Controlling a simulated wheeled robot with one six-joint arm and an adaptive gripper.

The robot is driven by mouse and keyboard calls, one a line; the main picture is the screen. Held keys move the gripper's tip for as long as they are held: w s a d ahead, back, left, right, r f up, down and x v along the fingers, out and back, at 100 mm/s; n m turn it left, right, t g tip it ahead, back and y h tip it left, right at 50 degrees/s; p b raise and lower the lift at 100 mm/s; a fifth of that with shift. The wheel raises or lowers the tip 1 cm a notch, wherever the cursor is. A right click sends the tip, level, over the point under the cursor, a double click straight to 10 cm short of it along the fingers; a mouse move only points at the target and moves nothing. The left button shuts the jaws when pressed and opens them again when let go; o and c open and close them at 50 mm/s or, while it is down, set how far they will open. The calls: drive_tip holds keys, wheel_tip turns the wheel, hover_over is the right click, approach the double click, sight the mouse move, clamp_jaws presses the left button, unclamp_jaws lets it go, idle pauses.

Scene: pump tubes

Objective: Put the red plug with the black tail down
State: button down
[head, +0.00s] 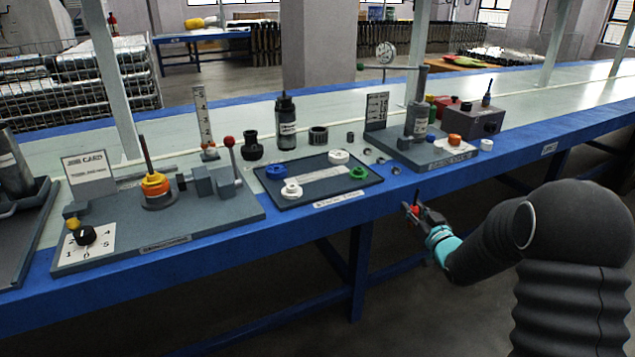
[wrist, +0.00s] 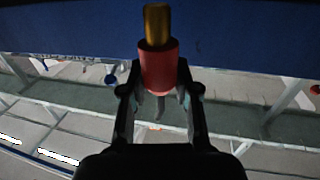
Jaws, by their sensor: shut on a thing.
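The red plug (wrist: 158,68) is held between the fingers of my gripper (wrist: 157,92) in the wrist view. Its brass-coloured end points up in that picture, and a dark tail (wrist: 160,104) shows below the red body. In the head view, my gripper (head: 417,212) is shut on the red plug (head: 415,209), in front of the blue front edge of the bench. The plug is small there, and the fingers partly cover it.
A dark tray (head: 300,204) with blue, white and green knobs lies on the bench. A grey fixture board (head: 240,209) stands to its left. Another board (head: 437,164) with a cylinder and gauge stands to its right. The floor space before the bench (head: 400,201) looks clear.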

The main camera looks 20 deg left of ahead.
drive_tip(key=w+a+r+n+g+y+b, duration=0.1)
drive_tip(key=a+r+b, duration=0.1)
drive_tip(key=a+r, duration=0.6)
drive_tip(key=w+a+r+n+g+y+b, duration=0.15)
drive_tip(key=a+r, duration=0.35)
drive_tip(key=r, duration=0.8)
drive_tip(key=shift+m+t, duration=0.35)
drive_tip(key=shift+s+a+f+b, duration=0.95)
drive_tip(key=shift+s+a+f, duration=0.2)
drive_tip(key=shift+a+f, duration=0.5)
drive_tip(key=shift+s+a+f+b, duration=0.9)
drive_tip(key=shift+s+a+f, duration=0.3)
drive_tip(key=shift+f, duration=0.7)
drive_tip(key=shift+s+a+f+b, duration=1)
drive_tip(key=shift+a+f, duration=0.6)
drive_tip(key=shift+f, duration=0.2)
drive_tip(key=shift+f, duration=0.15)
drive_tip(key=c, duration=0.9)
unclamp_jaws()
drive_tip(key=shift+o, duration=0.2)
